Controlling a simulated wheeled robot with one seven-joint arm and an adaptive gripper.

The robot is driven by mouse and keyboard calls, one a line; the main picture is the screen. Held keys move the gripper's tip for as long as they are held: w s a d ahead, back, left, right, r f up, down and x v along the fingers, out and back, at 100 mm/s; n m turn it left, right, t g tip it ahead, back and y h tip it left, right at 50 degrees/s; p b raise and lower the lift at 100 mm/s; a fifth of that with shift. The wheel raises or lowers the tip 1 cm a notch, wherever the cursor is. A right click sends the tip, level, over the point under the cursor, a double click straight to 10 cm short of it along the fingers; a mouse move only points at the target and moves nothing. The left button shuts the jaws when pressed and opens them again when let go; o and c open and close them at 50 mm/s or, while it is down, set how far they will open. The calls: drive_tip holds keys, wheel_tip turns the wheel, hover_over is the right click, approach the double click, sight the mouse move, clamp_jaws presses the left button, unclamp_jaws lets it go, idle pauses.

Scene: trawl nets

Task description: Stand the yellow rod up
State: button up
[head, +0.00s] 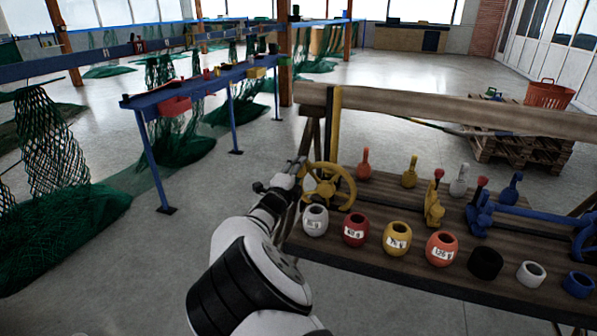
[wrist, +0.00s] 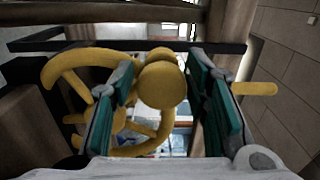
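A yellow upright bar (head: 333,125) crosses the wooden beam above a yellow handwheel (head: 328,187) in the head view; I cannot tell whether it is the task's yellow rod. My gripper (head: 297,170) is just left of the wheel. In the wrist view my gripper (wrist: 162,110) is open, its teal pads wide apart. A yellow rounded end (wrist: 163,84) shows between the pads; contact is unclear. The wheel (wrist: 70,75) shows behind the left finger. A short yellow rod-like piece (wrist: 255,88) sticks out past the right finger; its other end is hidden.
The wooden bench (head: 385,255) holds several labelled coloured cups, pin-shaped pieces, and yellow (head: 434,208) and blue (head: 481,215) fittings. A heavy wooden beam (head: 430,108) runs along its back. A pallet stack (head: 520,148) stands behind. Open floor (head: 110,285) lies left.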

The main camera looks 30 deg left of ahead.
drive_tip(key=shift+d, duration=0.1)
drive_tip(key=v, duration=1.2)
idle(0.4)
